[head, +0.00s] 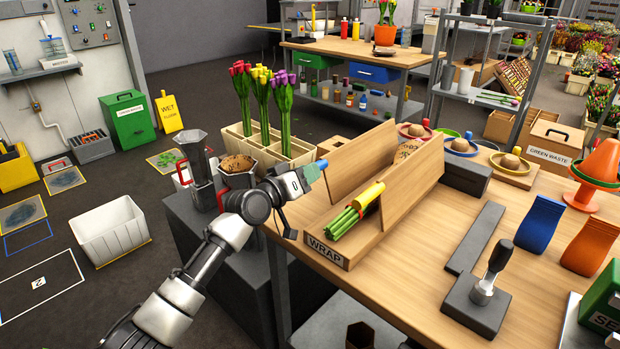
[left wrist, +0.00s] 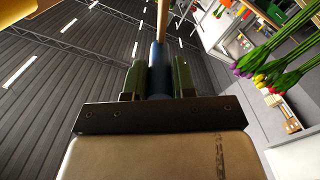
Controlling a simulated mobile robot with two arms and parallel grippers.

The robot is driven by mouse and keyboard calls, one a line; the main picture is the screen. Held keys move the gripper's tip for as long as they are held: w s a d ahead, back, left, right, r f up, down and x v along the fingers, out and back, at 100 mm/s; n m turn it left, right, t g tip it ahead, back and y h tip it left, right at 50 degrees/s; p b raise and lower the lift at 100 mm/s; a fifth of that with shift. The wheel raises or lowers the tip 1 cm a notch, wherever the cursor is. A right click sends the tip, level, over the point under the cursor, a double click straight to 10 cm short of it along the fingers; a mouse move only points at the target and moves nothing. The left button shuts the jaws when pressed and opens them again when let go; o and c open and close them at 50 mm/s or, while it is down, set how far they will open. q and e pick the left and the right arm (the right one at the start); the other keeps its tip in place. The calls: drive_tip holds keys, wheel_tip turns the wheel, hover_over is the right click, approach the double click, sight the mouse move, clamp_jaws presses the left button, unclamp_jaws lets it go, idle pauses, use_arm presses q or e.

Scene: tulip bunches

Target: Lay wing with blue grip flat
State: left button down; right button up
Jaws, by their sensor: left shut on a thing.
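The wrap station (head: 322,252), marked WRAP, stands on the wooden bench with two raised wooden wings. The wing with the blue grip (head: 358,158) is the left one and stands tilted up. Its blue grip (head: 322,163) shows at its near left corner. My left gripper (head: 311,173) is shut on that grip. In the left wrist view the blue grip (left wrist: 157,80) sits between the dark fingers, with the wing's edge (left wrist: 163,22) beyond it. The other wing (head: 414,188) stands raised on the right. A tulip bunch in a yellow wrap (head: 368,195) lies between the wings. My right gripper is out of view.
A crate with upright tulip bunches (head: 238,145) stands behind my left gripper. A dark pot (head: 200,170) is just left of it. A grey base with a black-handled lever (head: 478,305) and a flat grey bar (head: 475,238) lie right of the station.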

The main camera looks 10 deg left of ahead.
use_arm(q)
drive_tip(key=shift+f, duration=0.1)
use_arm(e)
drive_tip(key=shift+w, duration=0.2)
use_arm(q)
drive_tip(key=c, duration=0.9)
unclamp_jaws()
drive_tip(key=shift+a, duration=0.1)
drive_tip(key=shift+s+a, duration=0.15)
drive_tip(key=shift+v, duration=5.15)
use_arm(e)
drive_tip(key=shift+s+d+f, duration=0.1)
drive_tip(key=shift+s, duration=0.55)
